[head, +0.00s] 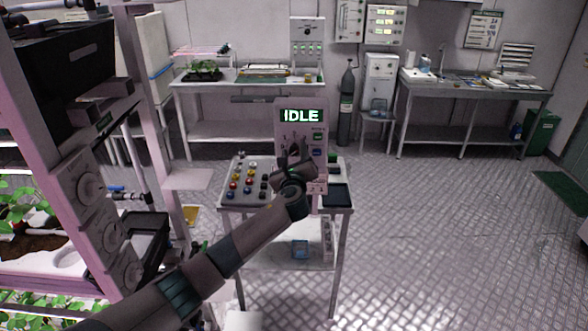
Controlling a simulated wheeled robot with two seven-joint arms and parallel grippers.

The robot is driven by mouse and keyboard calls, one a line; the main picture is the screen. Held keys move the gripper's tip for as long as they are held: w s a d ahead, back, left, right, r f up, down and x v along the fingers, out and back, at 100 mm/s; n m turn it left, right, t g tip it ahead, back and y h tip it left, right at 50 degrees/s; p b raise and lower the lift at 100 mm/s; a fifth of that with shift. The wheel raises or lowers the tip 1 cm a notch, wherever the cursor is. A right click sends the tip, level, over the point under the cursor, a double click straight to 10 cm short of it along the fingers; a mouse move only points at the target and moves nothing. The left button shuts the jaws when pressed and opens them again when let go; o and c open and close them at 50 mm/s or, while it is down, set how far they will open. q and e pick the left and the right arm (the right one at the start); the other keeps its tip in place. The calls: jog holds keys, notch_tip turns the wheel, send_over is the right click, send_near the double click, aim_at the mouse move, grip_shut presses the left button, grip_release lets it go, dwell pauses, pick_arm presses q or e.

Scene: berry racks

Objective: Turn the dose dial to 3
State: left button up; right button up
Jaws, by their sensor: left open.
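An upright pale control panel (318,172) stands on a small cart. Its lit display (300,115) reads IDLE. Dial markings show faintly on the panel's left half below the display. My left gripper (294,149) is in front of that area, with its fingers pointing up and toward the panel. It is open. The dose dial is mostly hidden behind the gripper, so I cannot tell its setting or whether the fingers touch it. My right gripper is not in view.
The cart (290,208) also carries a sloped board (242,192) with several coloured knobs, left of the panel, and a dark pad (337,195) on the right. A plant rack (118,250) stands close on the left. The floor to the right is clear.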

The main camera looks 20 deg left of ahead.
pick_arm(q)
jog(key=b+v, duration=0.5)
jog(key=v, duration=1.2)
jog(key=shift+b, duration=0.3)
jog(key=shift+s, duration=0.1)
